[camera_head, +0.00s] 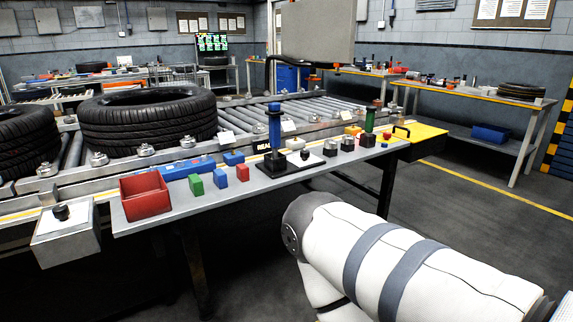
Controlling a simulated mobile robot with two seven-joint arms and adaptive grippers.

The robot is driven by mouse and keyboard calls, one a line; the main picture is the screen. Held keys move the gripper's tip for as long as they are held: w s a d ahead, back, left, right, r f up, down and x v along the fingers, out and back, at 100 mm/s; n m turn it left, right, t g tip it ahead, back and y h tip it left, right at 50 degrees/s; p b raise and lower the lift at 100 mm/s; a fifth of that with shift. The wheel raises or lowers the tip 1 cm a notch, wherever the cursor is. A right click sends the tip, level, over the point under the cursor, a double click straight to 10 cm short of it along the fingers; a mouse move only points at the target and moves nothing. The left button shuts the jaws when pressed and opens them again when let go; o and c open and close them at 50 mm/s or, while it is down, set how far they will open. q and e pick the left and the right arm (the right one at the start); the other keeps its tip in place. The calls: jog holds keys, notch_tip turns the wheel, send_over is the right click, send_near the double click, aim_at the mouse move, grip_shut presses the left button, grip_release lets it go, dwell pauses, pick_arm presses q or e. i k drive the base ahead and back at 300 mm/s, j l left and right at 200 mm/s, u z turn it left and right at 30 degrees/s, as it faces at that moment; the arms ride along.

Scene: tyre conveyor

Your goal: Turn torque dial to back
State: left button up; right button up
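Two black knobs could be the torque dial, and I cannot tell which one is. One small black knob (305,154) sits on a white plate on the workbench, to the right of a blue-handled upright lever (274,125). The other black knob (61,212) stands on the light top of a grey box at the bench's left end. The pointing direction of either knob is too small to read. One white arm of mine crosses the lower right. Neither gripper is in view.
The narrow grey workbench (190,206) carries a red bin (145,196), small coloured blocks and a green-handled lever (369,121). Behind it, a large tyre (148,122) lies on the roller conveyor (330,108). A yellow panel (420,131) is at the right end. Floor is clear at right.

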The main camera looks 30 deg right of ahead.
aim_at(304, 154)
jog(key=i+l, duration=0.1)
jog(key=l, duration=0.3)
jog(key=i+l+z, duration=0.15)
jog(key=l, duration=0.65)
jog(key=i+z, duration=0.05)
